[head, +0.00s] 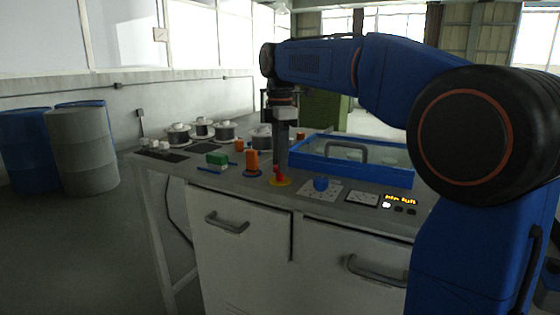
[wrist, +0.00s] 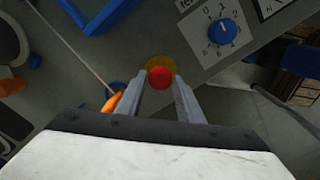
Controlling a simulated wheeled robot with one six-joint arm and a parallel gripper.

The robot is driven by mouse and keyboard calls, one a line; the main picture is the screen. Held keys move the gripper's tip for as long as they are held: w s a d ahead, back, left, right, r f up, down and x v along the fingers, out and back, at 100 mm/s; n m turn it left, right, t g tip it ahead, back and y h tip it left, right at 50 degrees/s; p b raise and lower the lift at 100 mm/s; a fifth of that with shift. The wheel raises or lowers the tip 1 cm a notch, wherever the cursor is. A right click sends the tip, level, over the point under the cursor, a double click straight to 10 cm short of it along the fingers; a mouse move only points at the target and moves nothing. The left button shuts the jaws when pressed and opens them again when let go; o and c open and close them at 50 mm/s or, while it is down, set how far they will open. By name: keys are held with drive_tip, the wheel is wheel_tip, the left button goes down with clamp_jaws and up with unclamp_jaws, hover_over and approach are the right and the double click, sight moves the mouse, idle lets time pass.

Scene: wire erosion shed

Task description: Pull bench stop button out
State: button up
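The red stop button (head: 278,173) sits on a round yellow base (head: 283,183) near the front edge of the bench top. In the wrist view the red button (wrist: 160,77) shows between the tips of my gripper (wrist: 160,80), with part of the yellow base (wrist: 160,62) beyond it. The two fingers stand apart, one on each side of the button, with a thin gap seeming to show beside it. In the head view my gripper (head: 281,155) points down right at the button and partly hides it. Whether the fingers touch the button is not clear.
A blue rotary knob (head: 320,184) on a numbered plate and a lit display (head: 400,200) lie to the right. A blue-framed tank (head: 390,176) and several spools (head: 225,131) are behind.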

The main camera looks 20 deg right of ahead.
drive_tip(key=shift+o, duration=1.2)
drive_tip(key=shift+r, duration=0.15)
wheel_tip(320, 180, up, 12)
drive_tip(key=shift+s, duration=0.1)
